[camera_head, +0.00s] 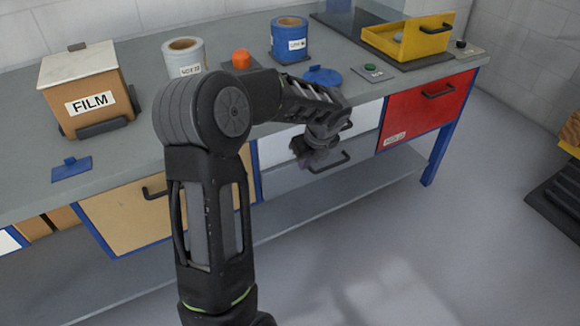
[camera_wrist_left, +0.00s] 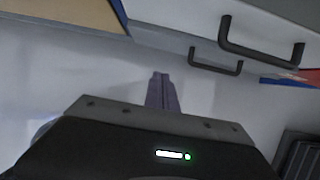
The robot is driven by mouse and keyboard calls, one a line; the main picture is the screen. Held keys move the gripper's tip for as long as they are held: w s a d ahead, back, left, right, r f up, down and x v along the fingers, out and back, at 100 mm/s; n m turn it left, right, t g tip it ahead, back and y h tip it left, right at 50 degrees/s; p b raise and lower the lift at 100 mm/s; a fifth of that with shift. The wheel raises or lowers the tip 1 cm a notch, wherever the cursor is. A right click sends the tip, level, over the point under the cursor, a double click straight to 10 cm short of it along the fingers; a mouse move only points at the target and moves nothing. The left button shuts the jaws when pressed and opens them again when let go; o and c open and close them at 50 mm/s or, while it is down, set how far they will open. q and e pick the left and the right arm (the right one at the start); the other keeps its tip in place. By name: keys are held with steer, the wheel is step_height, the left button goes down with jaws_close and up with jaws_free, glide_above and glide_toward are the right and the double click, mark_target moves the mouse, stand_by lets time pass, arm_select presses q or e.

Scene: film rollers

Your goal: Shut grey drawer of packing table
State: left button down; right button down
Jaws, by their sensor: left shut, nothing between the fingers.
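The packing table (camera_head: 130,165) runs across the head view, with tan, white, grey and red fronts. The grey drawer (camera_head: 285,180) is low in the middle, under the white drawer (camera_head: 275,150); my left gripper partly covers both. How far the grey drawer stands out is hard to tell. My left gripper (camera_head: 312,158) is shut and empty in front of these drawers, beside the lower handle. In the left wrist view its closed fingers (camera_wrist_left: 162,92) point toward a pale surface, with two dark handles ahead to the right. Contact is not clear. My right gripper is out of view.
The tan drawer (camera_head: 125,215) is left and the red drawer (camera_head: 425,105) right. A lower shelf (camera_head: 350,185) runs beneath, with a blue leg (camera_head: 440,150) at right. A film box (camera_head: 85,85), blue roll (camera_head: 289,40) and yellow bin (camera_head: 410,40) stand on top.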

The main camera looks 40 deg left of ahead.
mark_target(291, 168)
arm_select(q)
steer(key=shift+f, duration=0.15)
steer(key=a+f, duration=0.2)
steer(key=f, duration=0.1)
steer(key=w+a+f+b, duration=0.1)
steer(key=a+f, duration=0.1)
steer(key=f, duration=0.1)
steer(key=w+a+f, duration=0.1)
steer(key=a+f, duration=0.1)
steer(key=f, duration=0.1)
steer(key=shift+a+b, duration=0.2)
steer(key=shift+b, duration=0.15)
steer(key=shift+w+a, duration=0.1)
steer(key=shift+a, duration=0.4)
